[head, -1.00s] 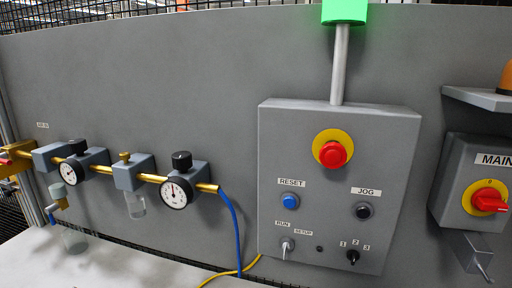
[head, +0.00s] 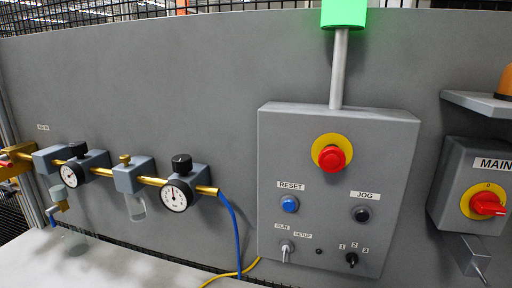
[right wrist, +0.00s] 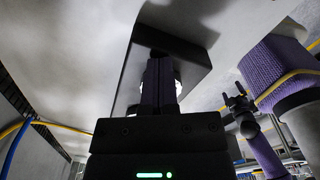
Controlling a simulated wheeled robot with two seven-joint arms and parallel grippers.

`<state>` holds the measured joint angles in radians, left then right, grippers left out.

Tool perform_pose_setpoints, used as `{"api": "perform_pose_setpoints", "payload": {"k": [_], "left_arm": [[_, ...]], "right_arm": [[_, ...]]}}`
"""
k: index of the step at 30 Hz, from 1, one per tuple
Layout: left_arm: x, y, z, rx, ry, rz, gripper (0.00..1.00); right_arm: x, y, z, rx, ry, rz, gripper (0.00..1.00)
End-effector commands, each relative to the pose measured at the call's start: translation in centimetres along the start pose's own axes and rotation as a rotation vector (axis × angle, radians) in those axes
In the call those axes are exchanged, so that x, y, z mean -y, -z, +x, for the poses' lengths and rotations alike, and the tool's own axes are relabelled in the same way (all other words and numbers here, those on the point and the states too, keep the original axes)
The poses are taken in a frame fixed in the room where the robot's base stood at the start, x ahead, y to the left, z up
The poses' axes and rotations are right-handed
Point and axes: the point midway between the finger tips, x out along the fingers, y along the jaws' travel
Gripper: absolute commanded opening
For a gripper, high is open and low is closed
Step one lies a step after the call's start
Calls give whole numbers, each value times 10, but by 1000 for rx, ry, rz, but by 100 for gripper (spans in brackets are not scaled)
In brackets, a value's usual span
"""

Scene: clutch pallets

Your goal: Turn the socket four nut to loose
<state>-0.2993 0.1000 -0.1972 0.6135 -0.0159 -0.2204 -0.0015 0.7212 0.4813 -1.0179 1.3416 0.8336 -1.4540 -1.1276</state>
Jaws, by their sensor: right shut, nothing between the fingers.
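No nut that I can identify as socket four shows in either view. In the right wrist view, my right gripper (right wrist: 158,66) has its purple fingers together, shut and empty. The fingers point up at a dark block (right wrist: 190,62) under a pale grey surface. A bright rounded part shows just beside and behind the fingers; most of it is hidden, and I cannot tell what it is or whether the fingers touch it. My left gripper is not in the head view.
The head view shows a control box (head: 390,190) with a red button (head: 332,158), two gauges (head: 176,195) on a brass line, a blue hose (head: 234,225) and a MAIN switch (head: 487,204). A pale table (head: 110,268) lies lower left. Yellow cable (right wrist: 285,82) crosses the wrist view.

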Motion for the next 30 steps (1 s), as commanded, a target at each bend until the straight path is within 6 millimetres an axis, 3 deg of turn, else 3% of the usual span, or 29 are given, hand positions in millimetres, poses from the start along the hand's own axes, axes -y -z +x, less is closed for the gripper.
{"api": "perform_pose_setpoints", "payload": {"k": [15,30], "left_arm": [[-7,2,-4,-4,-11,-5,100],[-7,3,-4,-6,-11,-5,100]], "right_arm": [[-15,2,0,-1,-1,-1,0],[-17,4,0,-3,-1,-2,0]]}}
